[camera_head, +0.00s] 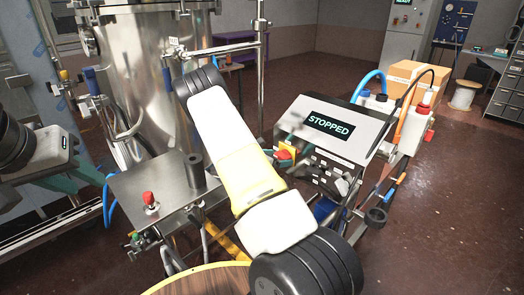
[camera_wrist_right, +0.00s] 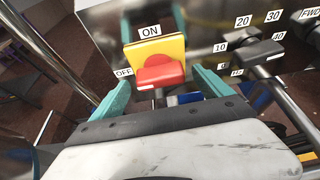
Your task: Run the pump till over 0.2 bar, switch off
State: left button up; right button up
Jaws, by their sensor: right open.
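The pump unit's sloped panel (camera_head: 335,130) reads "STOPPED" in green on its black display (camera_head: 331,127). On its lower left is a red rotary knob on a yellow plate (camera_head: 286,150). In the right wrist view the red knob (camera_wrist_right: 162,72) is close, with "ON" above the yellow plate and "OFF" to its left. My right gripper (camera_wrist_right: 165,95) is open, its teal fingers on either side of the knob; whether they touch it is unclear. My left gripper (camera_head: 75,180) is at the far left, partly seen, away from the pump.
A black selector (camera_wrist_right: 255,52) marked 10 to 40 sits right of the knob. A steel box (camera_head: 165,195) with a red button (camera_head: 149,198) and a large steel vessel (camera_head: 150,80) stand left. Hoses and bottles crowd the pump's right side. Open floor lies further right.

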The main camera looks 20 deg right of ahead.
jog(key=v, duration=0.6)
jog(key=shift+a, duration=0.15)
jog(key=shift+s, duration=0.1)
jog(key=shift+r, duration=0.1)
jog(key=s+a+r+m+g+y, duration=0.4)
jog(key=s+r+m+y, duration=0.2)
jog(key=s+r+m, duration=0.7)
jog(key=s+a+r+m+t+y, duration=0.5)
jog(key=s+a+r+m+y, duration=0.3)
jog(key=s+a+r, duration=0.8)
jog(key=s+m, duration=0.1)
jog(key=s, duration=0.2)
jog(key=shift+s+a+y, duration=0.25)
jog(key=shift+a+y, duration=0.1)
jog(key=shift+y, duration=0.05)
